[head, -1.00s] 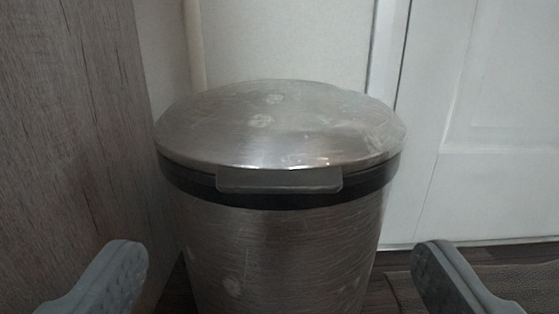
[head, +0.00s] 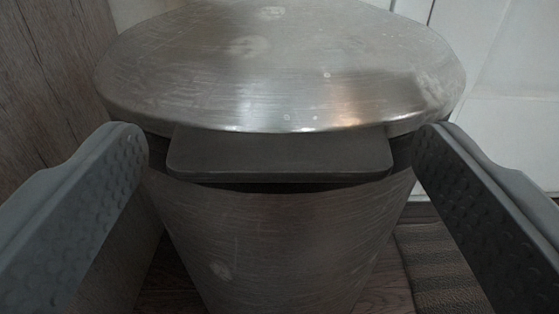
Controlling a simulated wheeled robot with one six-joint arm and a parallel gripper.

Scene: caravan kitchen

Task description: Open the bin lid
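The bin (head: 280,240) is a round brushed-metal can standing upright on the floor in the head view. Its domed metal lid (head: 280,75) is closed and fills the upper middle. A flat grey tab (head: 280,155) sticks out from the front under the lid's edge, over a dark band. My gripper (head: 282,145) is wide open, with one grey finger on each side of the tab. The fingertips are close to the bin's front at about tab height in the picture. Nothing is between the fingers except the view of the tab and bin. I cannot tell whether either finger touches the bin.
A wood-grain panel (head: 50,80) stands close on the left of the bin. A white door or wall (head: 510,130) is behind on the right. A dark textured mat (head: 440,265) lies on the wooden floor at the lower right.

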